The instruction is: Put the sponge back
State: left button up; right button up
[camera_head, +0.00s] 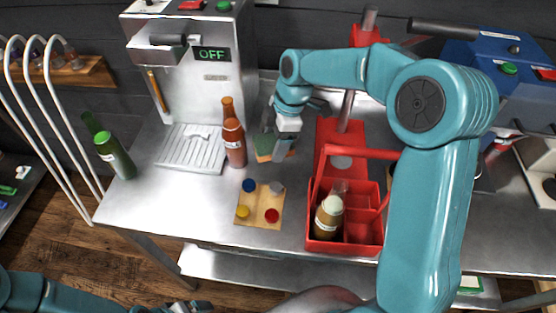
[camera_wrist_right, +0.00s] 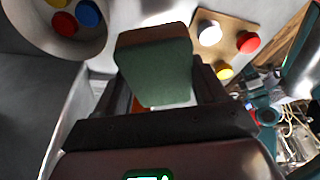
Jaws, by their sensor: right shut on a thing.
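The sponge (camera_head: 263,147), green with an orange-brown layer, is at the back middle of the steel table in the head view. My right gripper (camera_head: 283,146) is shut on it. In the right wrist view the sponge (camera_wrist_right: 157,76) sits between the two dark fingers, its green face toward the camera. I cannot tell whether it touches the table. My left gripper (camera_head: 190,306) shows only partly at the bottom edge of the head view, away from the sponge; its jaw opening is unclear.
Brown bottles (camera_head: 235,145) stand just left of the sponge, by the drip tray (camera_head: 190,150). A board with coloured caps (camera_head: 258,214) lies in front. A red carrier (camera_head: 318,220) with a bottle is on the right. Green bottles (camera_head: 116,157) stand at the left edge.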

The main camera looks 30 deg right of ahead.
aim_at(273, 170)
notch_tip(273, 170, down, 4)
jog(key=shift+s+r, duration=0.15)
jog(key=shift+r, duration=0.1)
notch_tip(273, 170, down, 5)
jog(key=shift+d+f+p, duration=0.15)
jog(key=shift+p, duration=0.3)
jog(key=o, duration=0.7)
jog(key=shift+f, duration=0.1)
jog(key=shift+o, duration=0.2)
